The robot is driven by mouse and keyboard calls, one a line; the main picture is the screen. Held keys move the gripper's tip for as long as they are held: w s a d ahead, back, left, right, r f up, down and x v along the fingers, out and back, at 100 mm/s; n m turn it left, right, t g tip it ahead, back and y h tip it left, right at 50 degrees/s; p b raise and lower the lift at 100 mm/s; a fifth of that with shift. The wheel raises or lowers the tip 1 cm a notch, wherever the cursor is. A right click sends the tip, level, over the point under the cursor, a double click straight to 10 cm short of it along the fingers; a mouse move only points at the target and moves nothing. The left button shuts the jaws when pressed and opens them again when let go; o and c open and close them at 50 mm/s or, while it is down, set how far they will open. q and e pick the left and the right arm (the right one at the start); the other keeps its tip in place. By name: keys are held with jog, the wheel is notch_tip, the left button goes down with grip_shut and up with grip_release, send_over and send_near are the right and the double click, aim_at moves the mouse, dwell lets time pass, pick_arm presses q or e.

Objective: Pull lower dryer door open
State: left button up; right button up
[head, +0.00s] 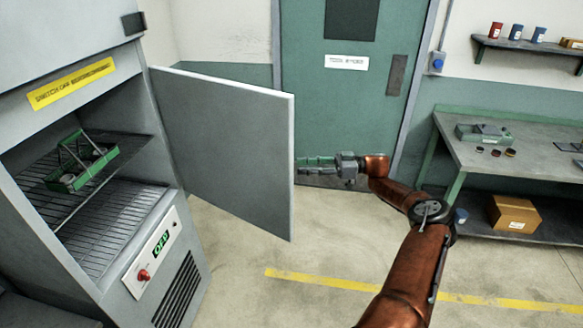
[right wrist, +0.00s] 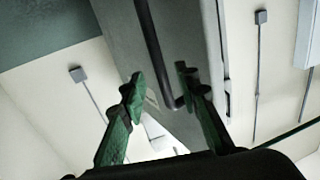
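The dryer (head: 60,130) stands at the left, and its lower door (head: 225,140) is swung wide open, its plain grey inner face towards me. My right gripper (head: 305,164) is just past the door's free edge, fingers pointing left towards its outer side. In the right wrist view, the dark bar handle (right wrist: 153,55) on the door runs between the two green fingers of my right gripper (right wrist: 160,85). The fingers are apart; the left one is clear of the bar, and whether the right one touches it I cannot tell. My left gripper is not in view.
A green carrier (head: 82,168) sits on a wire rack inside the dryer. A control panel (head: 155,250) with a red knob is below. A workbench (head: 535,165) stands at right, with a cardboard box (head: 515,213) underneath. The floor before the dryer is clear.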

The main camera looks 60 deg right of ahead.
jog(key=v, duration=0.5)
